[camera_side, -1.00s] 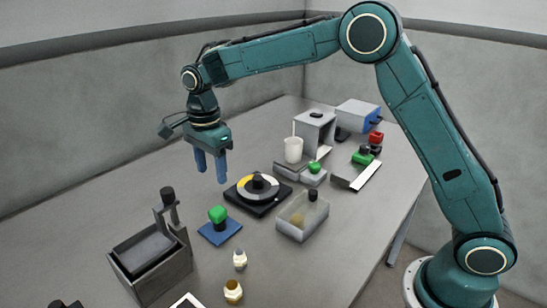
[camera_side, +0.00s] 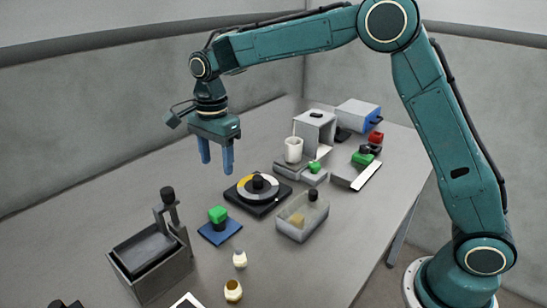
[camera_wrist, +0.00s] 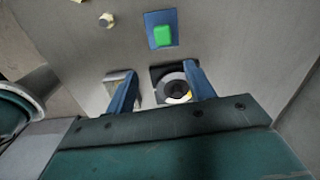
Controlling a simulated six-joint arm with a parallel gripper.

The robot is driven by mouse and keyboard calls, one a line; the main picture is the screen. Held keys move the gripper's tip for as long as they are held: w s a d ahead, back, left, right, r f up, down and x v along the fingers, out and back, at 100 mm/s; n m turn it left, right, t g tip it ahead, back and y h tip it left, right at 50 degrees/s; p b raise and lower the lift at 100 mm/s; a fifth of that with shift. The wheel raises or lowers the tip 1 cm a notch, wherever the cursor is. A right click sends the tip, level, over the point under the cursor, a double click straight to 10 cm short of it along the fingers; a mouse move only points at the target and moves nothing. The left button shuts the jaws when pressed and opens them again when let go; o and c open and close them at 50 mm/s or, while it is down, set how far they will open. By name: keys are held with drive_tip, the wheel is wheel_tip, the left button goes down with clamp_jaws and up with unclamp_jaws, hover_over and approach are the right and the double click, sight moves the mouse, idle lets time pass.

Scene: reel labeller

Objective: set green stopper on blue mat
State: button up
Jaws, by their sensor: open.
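The green stopper (camera_side: 217,213) sits on the blue mat (camera_side: 233,229), near the middle of the table in the side view. In the wrist view the green stopper (camera_wrist: 163,36) is on the blue mat (camera_wrist: 148,19) at the top, beyond the fingers. My gripper (camera_side: 217,168) is open and empty, its two blue fingers pointing down. It is raised above the table, behind the mat and near the round dial. In the wrist view my gripper (camera_wrist: 163,88) has its fingers spread apart.
A black base with a grey and yellow ring (camera_side: 243,189) stands behind the mat. A clear bin (camera_side: 290,224) is to its right, a grey open box (camera_side: 168,279) at front left. Small pale fittings (camera_side: 233,290) stand in front. Other devices stand at the back right.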

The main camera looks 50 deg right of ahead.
drive_tip(key=s+d+r+n+t, duration=0.1)
drive_tip(key=s+d+r+n, duration=0.35)
drive_tip(key=s, duration=0.25)
drive_tip(key=s+d+r+n+t, duration=0.2)
drive_tip(key=s+d+r+n, duration=0.15)
drive_tip(key=s+r, duration=0.35)
drive_tip(key=s+d+f+n+t, duration=0.1)
drive_tip(key=s+n, duration=0.3)
drive_tip(key=s, duration=0.5)
drive_tip(key=s+d+f+n+t, duration=0.1)
drive_tip(key=s+d+f+n, duration=0.1)
drive_tip(key=s+n, duration=0.3)
drive_tip(key=s+f, duration=0.1)
drive_tip(key=s, duration=0.3)
drive_tip(key=shift+s+f, duration=0.2)
drive_tip(key=shift+s, duration=0.05)
drive_tip(key=shift+w, duration=0.1)
drive_tip(key=shift+c, duration=0.2)
